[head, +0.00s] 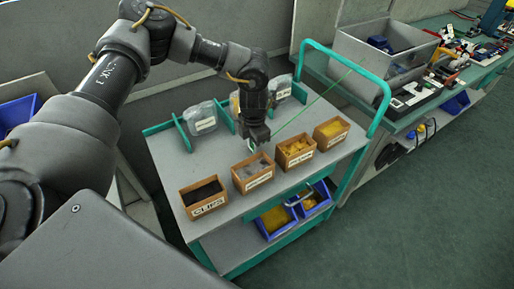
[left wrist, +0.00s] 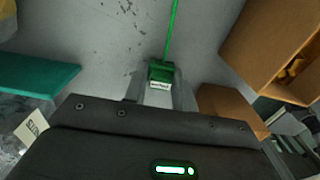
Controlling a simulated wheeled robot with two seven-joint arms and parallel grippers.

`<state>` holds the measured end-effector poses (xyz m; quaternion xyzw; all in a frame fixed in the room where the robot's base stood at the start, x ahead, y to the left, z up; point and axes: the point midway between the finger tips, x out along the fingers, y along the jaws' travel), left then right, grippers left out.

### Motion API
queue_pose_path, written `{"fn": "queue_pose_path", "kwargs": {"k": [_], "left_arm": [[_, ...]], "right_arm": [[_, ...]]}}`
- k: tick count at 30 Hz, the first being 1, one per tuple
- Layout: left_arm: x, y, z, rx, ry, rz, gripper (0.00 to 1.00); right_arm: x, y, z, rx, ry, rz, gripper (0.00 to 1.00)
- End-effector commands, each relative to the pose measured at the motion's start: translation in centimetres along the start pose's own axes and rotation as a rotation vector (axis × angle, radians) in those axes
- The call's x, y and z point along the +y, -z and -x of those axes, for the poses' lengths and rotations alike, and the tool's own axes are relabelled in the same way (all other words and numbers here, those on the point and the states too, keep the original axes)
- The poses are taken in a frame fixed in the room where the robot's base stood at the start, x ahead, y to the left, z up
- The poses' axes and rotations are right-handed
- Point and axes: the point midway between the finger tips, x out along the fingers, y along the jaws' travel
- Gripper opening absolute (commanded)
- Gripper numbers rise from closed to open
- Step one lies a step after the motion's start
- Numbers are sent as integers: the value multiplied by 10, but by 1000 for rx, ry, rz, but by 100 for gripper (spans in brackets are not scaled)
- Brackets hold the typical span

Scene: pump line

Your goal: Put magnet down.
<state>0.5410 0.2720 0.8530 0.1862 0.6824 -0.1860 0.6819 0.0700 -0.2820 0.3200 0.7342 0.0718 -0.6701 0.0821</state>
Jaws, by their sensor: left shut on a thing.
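The magnet, a green block with a pale labelled face and a long thin green rod, shows between my left gripper's fingers in the left wrist view (left wrist: 161,73). In the head view its thin rod (head: 315,102) slants up to the right. My left gripper (head: 254,145) is shut on the magnet, pointing down over the grey top of the cart (head: 165,160), behind the row of small boxes. In the left wrist view the gripper (left wrist: 160,95) has bare grey surface beyond it. I cannot tell whether the magnet touches the top. My right gripper is out of view.
Labelled open boxes line the cart's front: the clips box (head: 205,204), a grey-filled box (head: 253,184) and yellow-filled boxes (head: 296,160). Clear bags (head: 201,115) stand behind, by green dividers. Blue bins (head: 277,219) sit below. A bench with a grey crate (head: 375,50) is at right.

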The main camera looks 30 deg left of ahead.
Motion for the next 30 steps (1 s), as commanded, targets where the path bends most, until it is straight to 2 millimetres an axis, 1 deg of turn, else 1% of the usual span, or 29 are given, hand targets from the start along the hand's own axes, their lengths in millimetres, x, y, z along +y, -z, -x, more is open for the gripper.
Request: {"fn": "queue_pose_path", "kwargs": {"k": [4, 7, 12, 17, 23, 27, 30], "left_arm": [[0, 0, 6, -1, 0, 0, 0], [0, -1, 15, -2, 1, 0, 0], [-1, -1, 41, -3, 1, 0, 0], [-20, 12, 68, 0, 3, -4, 0], [-44, 28, 102, 0, 3, -5, 0], [-70, 45, 112, 2, 3, -7, 0], [-85, 55, 119, 1, 3, -6, 0]], "right_arm": [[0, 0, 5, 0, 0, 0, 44], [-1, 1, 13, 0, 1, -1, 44], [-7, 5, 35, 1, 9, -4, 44], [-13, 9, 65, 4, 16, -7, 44], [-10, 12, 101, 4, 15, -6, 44], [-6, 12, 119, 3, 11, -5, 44], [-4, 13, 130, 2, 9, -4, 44]]}}
